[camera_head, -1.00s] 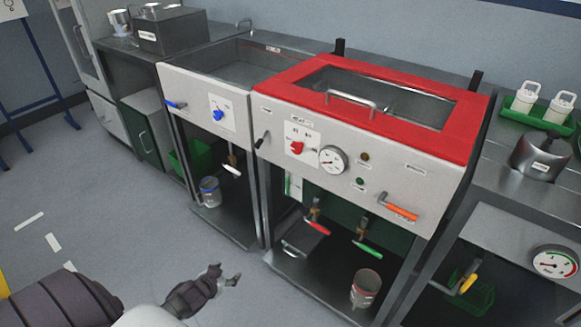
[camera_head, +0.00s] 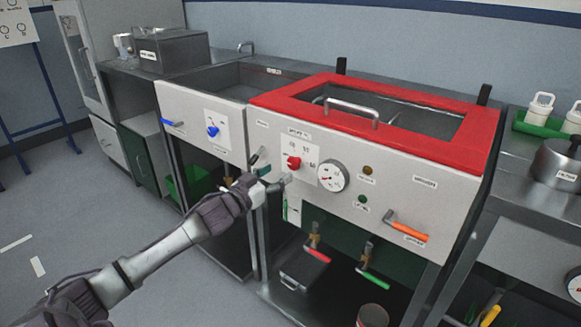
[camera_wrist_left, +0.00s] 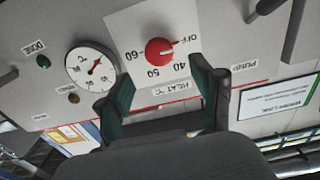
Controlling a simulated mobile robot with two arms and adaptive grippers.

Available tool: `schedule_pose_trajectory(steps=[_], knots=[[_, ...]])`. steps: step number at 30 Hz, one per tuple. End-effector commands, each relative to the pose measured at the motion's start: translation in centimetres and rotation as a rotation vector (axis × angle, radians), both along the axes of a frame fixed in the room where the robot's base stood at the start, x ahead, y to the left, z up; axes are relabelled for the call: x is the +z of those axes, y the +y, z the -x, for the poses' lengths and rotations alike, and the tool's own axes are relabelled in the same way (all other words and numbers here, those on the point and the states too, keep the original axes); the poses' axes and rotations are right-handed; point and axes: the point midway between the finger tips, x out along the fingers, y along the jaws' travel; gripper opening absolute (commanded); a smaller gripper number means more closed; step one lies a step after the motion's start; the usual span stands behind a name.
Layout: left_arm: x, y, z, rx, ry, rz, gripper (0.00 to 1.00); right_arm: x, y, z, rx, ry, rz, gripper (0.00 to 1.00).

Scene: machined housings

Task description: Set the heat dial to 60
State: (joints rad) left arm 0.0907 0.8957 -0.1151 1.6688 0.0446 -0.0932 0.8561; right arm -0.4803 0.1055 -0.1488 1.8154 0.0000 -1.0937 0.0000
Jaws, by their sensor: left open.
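The heat dial (camera_head: 293,162) is a red knob on a white plate on the front panel of the red-topped machine. In the left wrist view the knob (camera_wrist_left: 159,51) shows upside down, with marks OFF, 40, 50 and 60 around it. Its pale pointer line is toward OFF. My left gripper (camera_head: 275,177) is open, just in front of the panel, lower left of the dial. In the left wrist view its two fingers (camera_wrist_left: 165,95) stand apart, with the knob beyond and between them, not gripped. My right gripper is not in view.
A round gauge (camera_head: 332,176) sits right of the dial. An orange-handled lever (camera_head: 407,227) sticks out at the panel's right. Red and green valve handles hang below.

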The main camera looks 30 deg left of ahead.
Motion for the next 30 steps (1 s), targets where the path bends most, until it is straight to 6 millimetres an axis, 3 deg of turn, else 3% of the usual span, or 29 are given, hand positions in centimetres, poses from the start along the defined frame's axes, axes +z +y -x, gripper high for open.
schedule_pose_trajectory(steps=[6,12,25,30], knots=[[0.1,-0.3,-3.7,0.001,-0.003,-0.003,0.67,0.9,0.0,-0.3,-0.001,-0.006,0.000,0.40],[0.0,-0.5,-5.9,0.000,-0.001,0.000,0.67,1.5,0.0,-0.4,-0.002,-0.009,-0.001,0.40],[0.0,-0.5,-6.6,0.000,0.001,-0.001,0.67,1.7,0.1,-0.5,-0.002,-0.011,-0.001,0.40],[0.0,-0.5,-6.6,0.000,0.001,-0.001,0.40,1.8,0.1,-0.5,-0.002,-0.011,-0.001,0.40]])
